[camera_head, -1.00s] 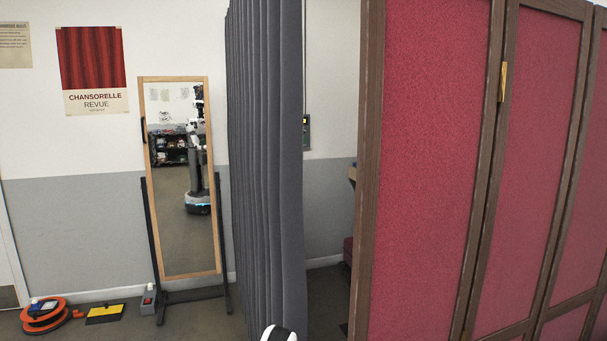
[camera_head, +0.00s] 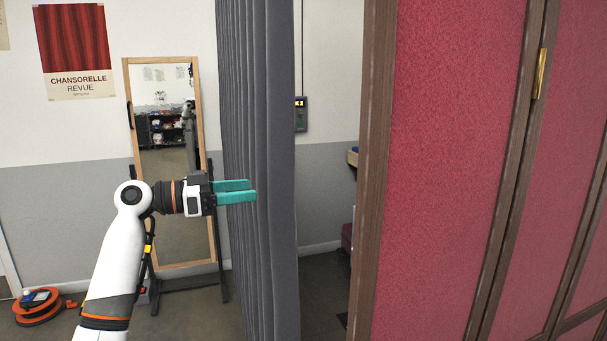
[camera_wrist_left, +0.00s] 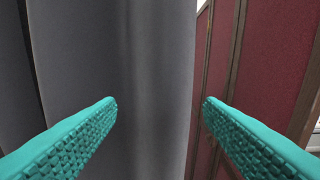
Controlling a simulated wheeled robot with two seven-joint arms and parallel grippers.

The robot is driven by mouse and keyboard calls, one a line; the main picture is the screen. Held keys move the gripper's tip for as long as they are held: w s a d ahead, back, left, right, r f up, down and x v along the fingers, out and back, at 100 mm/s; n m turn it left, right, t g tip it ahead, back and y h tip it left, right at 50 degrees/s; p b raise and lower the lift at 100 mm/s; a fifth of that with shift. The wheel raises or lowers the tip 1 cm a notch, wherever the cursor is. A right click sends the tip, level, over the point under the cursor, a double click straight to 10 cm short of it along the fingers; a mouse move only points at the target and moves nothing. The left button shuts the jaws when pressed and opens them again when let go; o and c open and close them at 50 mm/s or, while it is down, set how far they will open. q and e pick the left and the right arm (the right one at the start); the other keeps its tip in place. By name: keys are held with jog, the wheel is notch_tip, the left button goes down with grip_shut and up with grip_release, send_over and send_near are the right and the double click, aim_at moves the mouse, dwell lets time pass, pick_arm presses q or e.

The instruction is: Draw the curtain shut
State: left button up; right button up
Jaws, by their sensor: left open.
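The grey curtain (camera_head: 270,120) hangs in folds in the middle of the head view. A gap lies between its right edge and the red folding screen (camera_head: 450,150). My left gripper (camera_head: 254,191) is in front of the curtain's left part, its teal fingers pointing right. In the left wrist view the fingers (camera_wrist_left: 160,100) are open, with the curtain's edge (camera_wrist_left: 130,70) filling the view between and beyond them. Nothing is seen gripped, and I cannot tell whether a finger touches the cloth. My right gripper is not in view.
A framed standing mirror (camera_head: 165,235) is behind my left arm. An orange cable reel (camera_head: 38,308) lies on the floor at the left. A wall box (camera_head: 300,115) shows through the gap. The screen's brown wooden post (camera_head: 370,180) borders the gap.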

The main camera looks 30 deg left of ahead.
aim_at(285, 182)
pick_arm(q)
jog(key=shift+h, duration=0.3)
jog(key=p+x, duration=0.1)
jog(key=x, duration=0.2)
jog(key=p+x, duration=0.2)
jog(key=x, duration=0.2)
jog(key=r+p+x, duration=0.1)
jog(key=p+x, duration=0.1)
jog(key=x, duration=0.1)
jog(key=shift+d+r, duration=0.1)
jog(key=shift+d, duration=0.4)
jog(key=shift+w+d+m, duration=0.3)
jog(key=shift+w+d, duration=0.05)
jog(key=shift+w, duration=0.05)
